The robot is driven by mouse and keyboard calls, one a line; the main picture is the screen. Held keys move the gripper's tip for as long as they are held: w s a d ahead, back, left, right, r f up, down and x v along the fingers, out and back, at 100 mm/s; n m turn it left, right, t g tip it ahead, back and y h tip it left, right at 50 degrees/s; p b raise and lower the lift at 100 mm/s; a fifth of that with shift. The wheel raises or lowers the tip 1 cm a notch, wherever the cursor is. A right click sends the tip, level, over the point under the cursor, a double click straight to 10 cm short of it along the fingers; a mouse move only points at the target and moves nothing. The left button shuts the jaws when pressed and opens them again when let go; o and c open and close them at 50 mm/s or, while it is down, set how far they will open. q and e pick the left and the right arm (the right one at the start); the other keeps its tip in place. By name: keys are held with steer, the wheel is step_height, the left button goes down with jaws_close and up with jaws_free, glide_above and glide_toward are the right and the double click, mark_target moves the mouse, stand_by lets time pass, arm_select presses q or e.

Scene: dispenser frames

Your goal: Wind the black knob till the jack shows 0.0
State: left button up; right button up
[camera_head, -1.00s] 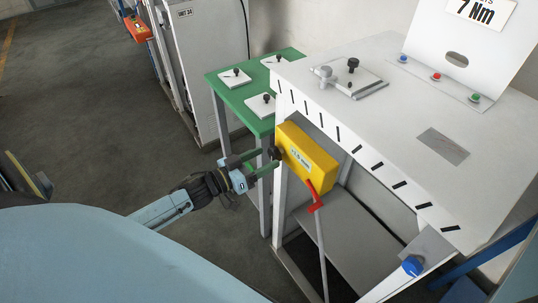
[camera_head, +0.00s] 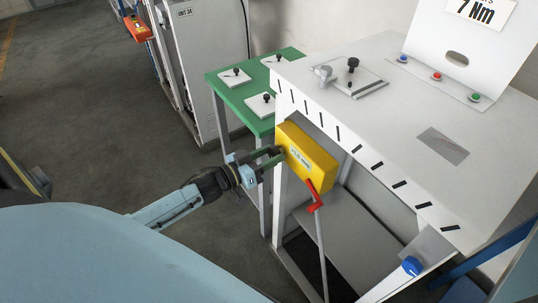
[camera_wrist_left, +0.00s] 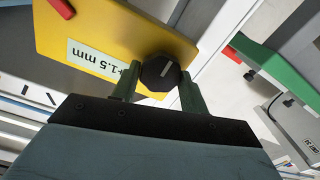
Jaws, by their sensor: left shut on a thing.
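The yellow jack box (camera_head: 309,157) is mounted at the left end of the white bench, with a red crank-shaped handle (camera_head: 316,194) at its lower right. In the left wrist view its label (camera_wrist_left: 103,60) appears upside down and seems to read +1.5 mm. The black knob (camera_wrist_left: 160,73) is on the box's face and bears a pale pointer line. My left gripper (camera_head: 274,156) is shut on the knob, with one green finger on each side of it. In the head view the fingers mostly hide the knob. My right gripper is out of view.
The white bench (camera_head: 400,130) carries a clamp plate (camera_head: 350,80), coloured buttons and a 7 Nm sign. A green table (camera_head: 238,95) with small knobbed plates stands behind my left gripper. A blue knob (camera_head: 411,266) is at lower right. The floor at left is open.

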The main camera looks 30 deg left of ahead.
arm_select(q)
steer(key=shift+m, duration=0.4)
steer(key=m, duration=0.2)
steer(key=shift+m, duration=0.3)
steer(key=m, duration=0.2)
steer(key=shift+m, duration=0.4)
steer(key=m, duration=0.5)
steer(key=shift+s+d+m, duration=0.1)
steer(key=shift+m, duration=0.2)
steer(key=o, duration=1)
steer(key=shift+s, duration=0.1)
